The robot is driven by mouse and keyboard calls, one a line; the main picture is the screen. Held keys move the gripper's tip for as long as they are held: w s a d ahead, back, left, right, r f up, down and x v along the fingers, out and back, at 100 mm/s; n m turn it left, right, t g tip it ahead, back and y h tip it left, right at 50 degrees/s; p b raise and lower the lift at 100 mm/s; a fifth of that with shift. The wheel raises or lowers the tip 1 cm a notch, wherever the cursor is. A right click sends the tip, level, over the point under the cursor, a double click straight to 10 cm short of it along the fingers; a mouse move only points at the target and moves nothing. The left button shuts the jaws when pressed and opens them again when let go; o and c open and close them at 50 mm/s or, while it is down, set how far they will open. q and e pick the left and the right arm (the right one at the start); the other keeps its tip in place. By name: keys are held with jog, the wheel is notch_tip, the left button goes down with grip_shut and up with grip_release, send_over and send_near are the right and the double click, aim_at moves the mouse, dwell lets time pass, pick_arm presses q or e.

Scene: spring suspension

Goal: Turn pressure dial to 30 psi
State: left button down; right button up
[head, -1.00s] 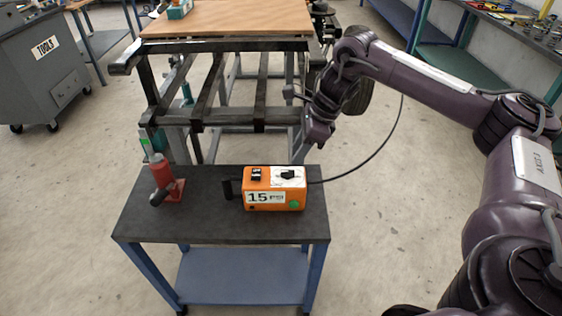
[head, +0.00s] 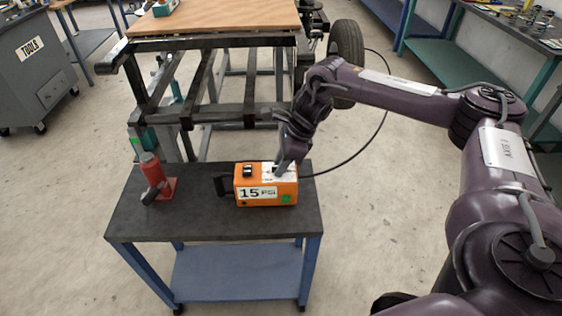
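The orange pressure box (head: 266,190) sits on the dark top of a small blue cart. Its front label reads 15 PSI. A black switch (head: 248,169) shows on the left of its top. The dial on the white panel at the top right is mostly hidden by my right gripper (head: 284,167). My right gripper points down with its fingers at the dial; I cannot tell whether they touch or grip it. My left gripper is not in view.
A red bottle jack (head: 153,178) stands on the cart top (head: 190,225), left of the box. A black cable (head: 370,130) runs from the box to the right. A frame with a wooden top (head: 215,20) stands behind. A grey tool cabinet (head: 35,75) is at left.

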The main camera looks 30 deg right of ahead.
jog(key=c, duration=0.5)
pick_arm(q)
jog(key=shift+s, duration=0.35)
pick_arm(e)
grip_shut()
